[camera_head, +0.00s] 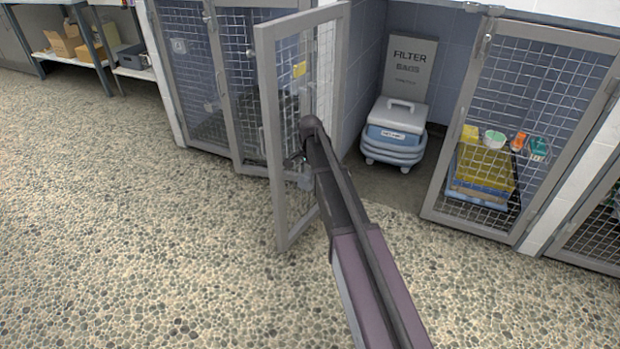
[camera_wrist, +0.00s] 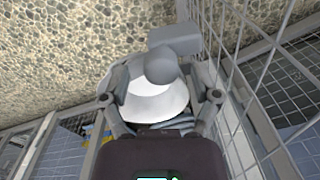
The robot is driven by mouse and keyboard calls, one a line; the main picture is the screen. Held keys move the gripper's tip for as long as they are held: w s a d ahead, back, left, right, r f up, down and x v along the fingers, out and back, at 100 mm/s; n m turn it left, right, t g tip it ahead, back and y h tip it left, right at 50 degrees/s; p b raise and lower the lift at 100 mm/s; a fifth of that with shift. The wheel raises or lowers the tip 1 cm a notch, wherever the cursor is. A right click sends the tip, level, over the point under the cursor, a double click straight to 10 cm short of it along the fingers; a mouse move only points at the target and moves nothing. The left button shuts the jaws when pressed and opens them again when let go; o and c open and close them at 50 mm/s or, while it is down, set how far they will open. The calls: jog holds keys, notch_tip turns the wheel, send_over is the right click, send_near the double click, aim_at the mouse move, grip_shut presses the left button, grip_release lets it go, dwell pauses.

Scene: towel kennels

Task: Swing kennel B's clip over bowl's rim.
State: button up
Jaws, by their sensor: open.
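In the wrist view a pale round bowl (camera_wrist: 150,105) lies between the two spread fingers of my gripper (camera_wrist: 162,95). A grey block with a rounded knob (camera_wrist: 173,41), apparently the clip, overlaps the bowl's upper edge in the picture. I cannot tell whether it touches or hooks over the rim. My gripper is open; I cannot tell whether its fingers touch the bowl. In the head view my arm reaches to an open mesh kennel door (camera_head: 268,120). My arm hides most of the gripper and the bowl there. No letter B is readable.
The wire mesh (camera_wrist: 235,45) runs close on the right of my gripper in the wrist view. In the head view a blue-and-white bin (camera_head: 392,135) stands in an alcove right of the door. Another mesh door (camera_head: 520,110) is further right. The pebbled floor (camera_head: 130,220) is clear.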

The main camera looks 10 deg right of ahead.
jog(key=shift+f, duration=0.15)
grip_shut()
jog(key=shift+d, duration=0.25)
jog(key=shift+a, duration=0.25)
